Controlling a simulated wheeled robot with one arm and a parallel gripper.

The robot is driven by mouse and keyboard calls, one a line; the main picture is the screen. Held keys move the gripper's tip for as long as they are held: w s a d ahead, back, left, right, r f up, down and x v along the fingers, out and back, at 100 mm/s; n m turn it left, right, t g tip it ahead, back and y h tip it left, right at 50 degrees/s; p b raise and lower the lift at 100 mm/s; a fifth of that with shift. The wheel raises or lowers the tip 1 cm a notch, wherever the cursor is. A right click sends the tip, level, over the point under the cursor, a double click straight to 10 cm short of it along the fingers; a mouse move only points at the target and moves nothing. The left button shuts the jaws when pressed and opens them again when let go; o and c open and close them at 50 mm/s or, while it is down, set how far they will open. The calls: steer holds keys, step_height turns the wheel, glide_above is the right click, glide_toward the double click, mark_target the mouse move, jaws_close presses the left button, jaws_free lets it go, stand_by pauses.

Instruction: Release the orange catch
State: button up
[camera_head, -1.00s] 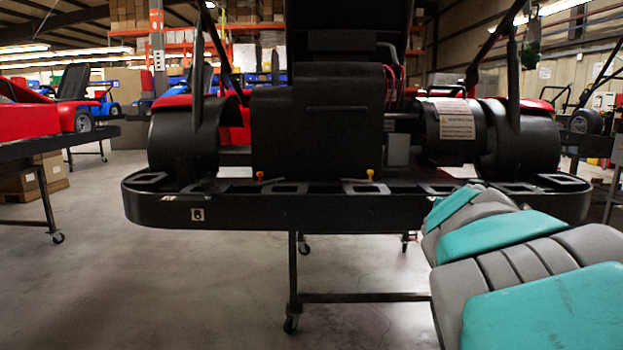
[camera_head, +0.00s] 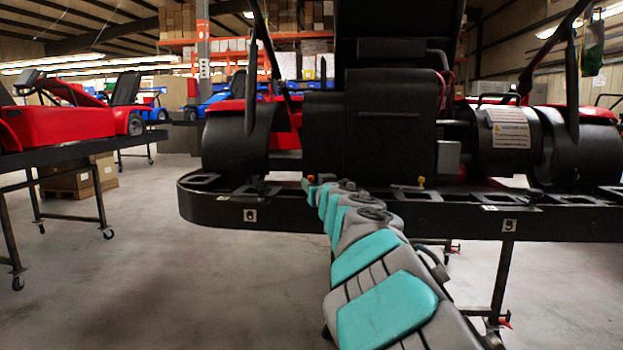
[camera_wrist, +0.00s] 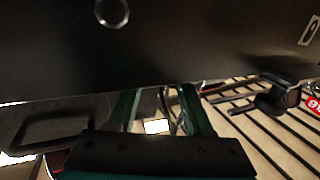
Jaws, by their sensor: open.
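The orange catch (camera_head: 310,179) is a small orange tip on the black rear bumper (camera_head: 225,212) of the kart, left of centre in the head view. My arm reaches up to the bumper, and its far end lies beside or just in front of the catch. My gripper (camera_wrist: 159,97) shows in the wrist view as two green fingers standing apart, with nothing seen held between them. A dark panel fills the top of that view above the fingers. I cannot make out the orange catch in the wrist view, nor whether a finger touches it.
A yellow catch (camera_head: 421,181) sits further right on the bumper. The kart rests on a wheeled stand with a leg (camera_head: 502,280) at right. A red kart (camera_head: 65,128) stands on another stand at left. The floor (camera_head: 180,280) between is clear.

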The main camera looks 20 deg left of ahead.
mark_target(311, 178)
steer(key=p+x, duration=0.1)
steer(key=x, duration=0.2)
steer(key=shift+w+a, duration=0.1)
steer(key=shift+a, duration=0.05)
steer(key=shift+w+a, duration=0.2)
steer(key=shift+w, duration=0.25)
steer(key=shift+c, duration=0.2)
jaws_close()
